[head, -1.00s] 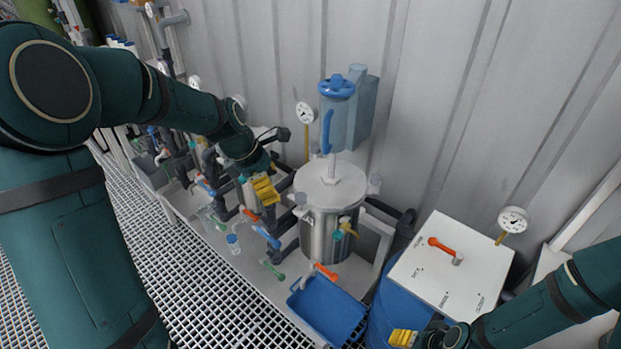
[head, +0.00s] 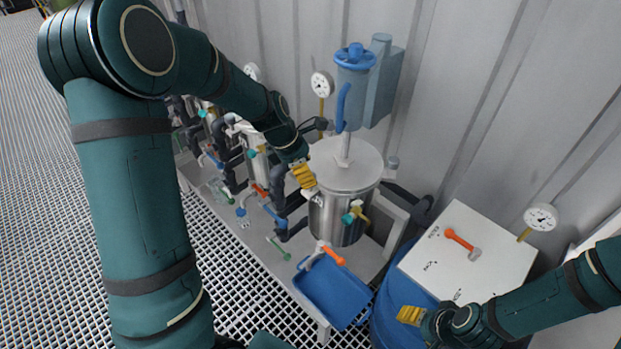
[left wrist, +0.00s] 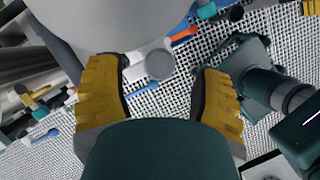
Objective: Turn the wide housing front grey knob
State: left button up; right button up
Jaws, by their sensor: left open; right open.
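The wide housing is a steel vessel with a round light lid (head: 350,165), at the middle of the head view. In the left wrist view its lid (left wrist: 105,22) fills the upper left. The front grey knob (left wrist: 159,64), a round grey cap at the lid's edge, shows there between the yellow fingers. My left gripper (left wrist: 162,82) is open around the line to this knob; I cannot tell whether it touches. In the head view the left gripper (head: 304,177) is at the lid's front left edge and largely hides that knob. My right gripper (head: 410,316) is open and empty at the lower right.
Another grey knob (head: 392,163) is on the lid's right side. A blue-topped filter (head: 352,90) and a gauge (head: 322,84) stand behind. A blue tray (head: 330,292), blue barrel (head: 397,300) and white box (head: 470,250) are in front and right. Pipes and valves crowd the left.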

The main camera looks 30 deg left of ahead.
pick_arm(q)
jog(key=shift+x, duration=1.55)
grip_shut()
